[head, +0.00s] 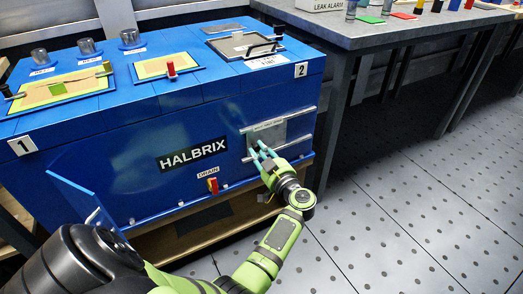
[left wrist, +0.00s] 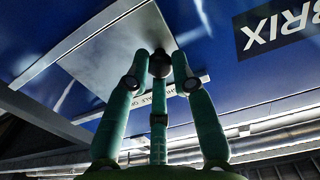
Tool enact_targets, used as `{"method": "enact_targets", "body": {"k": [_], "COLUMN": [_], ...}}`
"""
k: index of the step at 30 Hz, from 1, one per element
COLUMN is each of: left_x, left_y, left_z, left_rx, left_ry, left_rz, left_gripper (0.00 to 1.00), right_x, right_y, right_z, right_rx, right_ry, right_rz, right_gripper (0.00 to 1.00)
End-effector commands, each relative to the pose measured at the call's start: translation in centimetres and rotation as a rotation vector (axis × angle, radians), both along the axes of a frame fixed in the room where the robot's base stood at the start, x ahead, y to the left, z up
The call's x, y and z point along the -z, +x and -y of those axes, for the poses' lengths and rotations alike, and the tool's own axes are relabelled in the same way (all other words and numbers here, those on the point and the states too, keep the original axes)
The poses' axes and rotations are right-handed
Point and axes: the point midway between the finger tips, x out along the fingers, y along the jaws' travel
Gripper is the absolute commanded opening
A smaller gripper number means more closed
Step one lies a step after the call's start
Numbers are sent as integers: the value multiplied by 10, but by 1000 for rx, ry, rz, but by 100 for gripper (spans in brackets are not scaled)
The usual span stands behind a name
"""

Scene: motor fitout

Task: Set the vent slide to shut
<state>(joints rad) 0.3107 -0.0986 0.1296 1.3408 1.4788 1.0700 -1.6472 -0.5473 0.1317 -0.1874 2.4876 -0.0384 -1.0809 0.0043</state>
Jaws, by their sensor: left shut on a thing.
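The vent slide is a flat grey metal plate (head: 273,135) on the front of the blue HALBRIX housing, between two pale rails. It covers the left and middle part of the rails; blue shows toward their right end. In the left wrist view the plate (left wrist: 120,48) carries a dark round knob (left wrist: 160,64). My left gripper (head: 259,150) is at the plate's lower left, its teal fingers (left wrist: 160,85) shut around the knob. The fingers hide part of the knob. A small label strip sits by the rail; I cannot read it. My right gripper is not in view.
A red drain handle (head: 212,184) is left of my gripper. An open blue flap (head: 78,200) juts out at the lower left. A grey workbench (head: 385,30) stands to the right. The perforated floor (head: 410,210) in front is clear.

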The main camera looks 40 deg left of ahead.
Motion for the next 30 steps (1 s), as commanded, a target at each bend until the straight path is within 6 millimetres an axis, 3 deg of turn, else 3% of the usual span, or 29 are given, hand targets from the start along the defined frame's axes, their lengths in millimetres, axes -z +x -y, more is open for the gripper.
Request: {"method": "enact_targets", "body": {"k": [1,9,10,11,23,30], "left_x": [-7,-6,-6,-6,-7,-51], "left_y": [-1,-3,-3,-3,-1,-2], "left_z": [-5,-5,-6,-6,-2,-3], "left_rx": [-11,-15,-16,-16,-8,-13], "left_ry": [14,14,14,14,5,9], "left_rz": [8,7,7,7,3,13], "left_gripper": [0,0,37,47,47,47], "right_x": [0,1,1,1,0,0], "right_y": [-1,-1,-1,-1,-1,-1], "right_z": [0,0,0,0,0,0], "right_rx": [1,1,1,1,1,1], "right_ry": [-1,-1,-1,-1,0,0], "right_rz": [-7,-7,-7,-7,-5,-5], "right_gripper": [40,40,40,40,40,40]}}
